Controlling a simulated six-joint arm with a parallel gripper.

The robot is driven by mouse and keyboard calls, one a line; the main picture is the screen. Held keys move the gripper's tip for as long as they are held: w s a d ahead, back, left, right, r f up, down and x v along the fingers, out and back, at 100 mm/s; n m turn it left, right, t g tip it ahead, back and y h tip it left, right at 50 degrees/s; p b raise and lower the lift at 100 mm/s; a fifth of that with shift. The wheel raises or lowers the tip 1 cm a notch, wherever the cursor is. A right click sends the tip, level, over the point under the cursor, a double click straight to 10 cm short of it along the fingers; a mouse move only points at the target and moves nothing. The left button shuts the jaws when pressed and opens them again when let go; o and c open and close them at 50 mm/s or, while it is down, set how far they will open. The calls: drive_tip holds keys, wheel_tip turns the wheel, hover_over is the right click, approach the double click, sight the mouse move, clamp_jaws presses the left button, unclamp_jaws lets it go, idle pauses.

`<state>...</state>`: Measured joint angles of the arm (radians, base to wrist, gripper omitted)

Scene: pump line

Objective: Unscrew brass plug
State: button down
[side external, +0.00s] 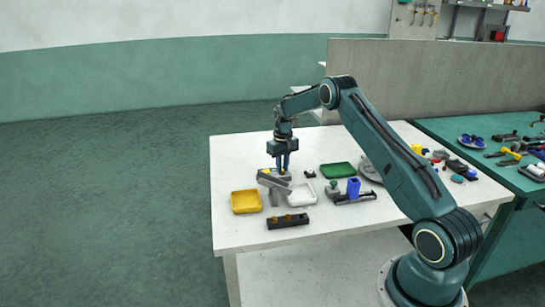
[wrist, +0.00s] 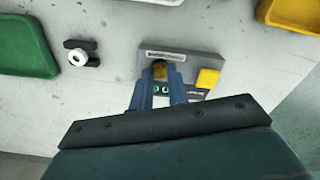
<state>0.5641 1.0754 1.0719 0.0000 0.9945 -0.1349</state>
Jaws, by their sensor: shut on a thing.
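The brass plug (wrist: 159,71) shows in the wrist view as a small dark-gold piece at the near side of a grey fixture (wrist: 184,57) with a label plate. My gripper (wrist: 160,78) has its two blue fingers on either side of the plug and is shut on it. In the side external view my gripper (side external: 282,166) points straight down at the grey fixture (side external: 275,187) near the table's left part. The plug is hidden there by the fingers and fixture. I cannot tell how deep it sits in its hole. A yellow block (wrist: 208,78) is on the fixture beside the plug.
A yellow tray (side external: 246,202), a white tray (side external: 303,195) and a green tray (side external: 337,170) stand around the fixture. A black block (side external: 288,222) lies in front. A dark rack (side external: 355,198) with a blue piece is to the right. A small white-and-black part (wrist: 79,56) lies nearby.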

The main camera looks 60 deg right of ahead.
drive_tip(key=n, duration=0.5)
idle(0.6)
drive_tip(key=shift+n, duration=0.8)
drive_tip(key=n, duration=0.5)
drive_tip(key=shift+n, duration=0.5)
drive_tip(key=shift+n, duration=0.3)
drive_tip(key=n, duration=0.5)
drive_tip(key=shift+n, duration=0.4)
